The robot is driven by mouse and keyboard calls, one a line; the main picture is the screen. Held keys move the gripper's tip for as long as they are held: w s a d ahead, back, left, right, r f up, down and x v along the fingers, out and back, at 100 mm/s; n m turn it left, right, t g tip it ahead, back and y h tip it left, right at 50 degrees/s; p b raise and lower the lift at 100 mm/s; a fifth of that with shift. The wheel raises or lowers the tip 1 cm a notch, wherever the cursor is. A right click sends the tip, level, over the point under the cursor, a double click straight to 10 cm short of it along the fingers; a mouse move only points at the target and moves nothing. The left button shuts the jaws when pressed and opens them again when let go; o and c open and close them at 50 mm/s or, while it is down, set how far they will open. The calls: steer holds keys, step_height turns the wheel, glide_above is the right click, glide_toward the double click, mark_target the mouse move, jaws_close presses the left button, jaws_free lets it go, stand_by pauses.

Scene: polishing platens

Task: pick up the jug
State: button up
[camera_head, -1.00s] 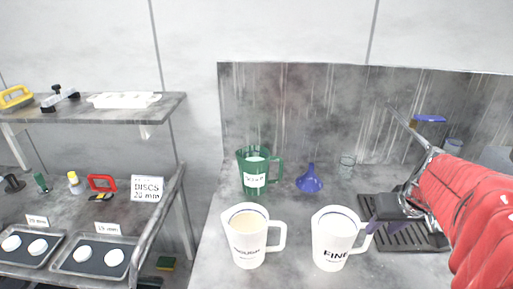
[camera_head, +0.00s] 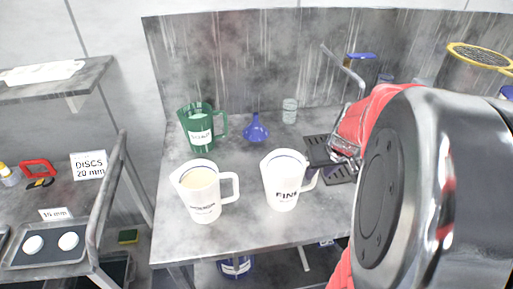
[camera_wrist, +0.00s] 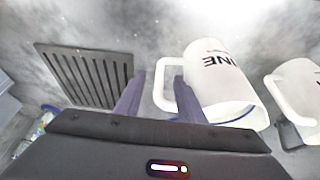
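A white jug marked FINE (camera_head: 283,186) stands upright on the grey counter (camera_head: 240,222), its handle to the right. In the wrist view this jug (camera_wrist: 218,80) shows upside down, its handle between the fingers of my gripper (camera_wrist: 158,95). The purple fingers are apart, one on each side of the handle; I cannot tell whether either touches it. In the head view my gripper (camera_head: 316,178) is partly hidden by the jug and my arm. A second white jug (camera_head: 204,195) with pale contents stands to its left. A green jug (camera_head: 198,130) with a label stands behind.
A blue funnel (camera_head: 256,130) and a clear glass (camera_head: 289,111) stand behind the jugs. A slotted dark drain grate (camera_wrist: 85,75) lies beside the FINE jug. A shelf unit with a disc tray (camera_head: 48,250) stands left. The front counter is clear.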

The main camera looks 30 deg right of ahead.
mark_target(317, 175)
steer(key=shift+x, duration=2)
steer(key=shift+s, duration=0.1)
steer(key=shift+c, duration=0.6)
jaws_close()
steer(key=shift+d+r, duration=0.1)
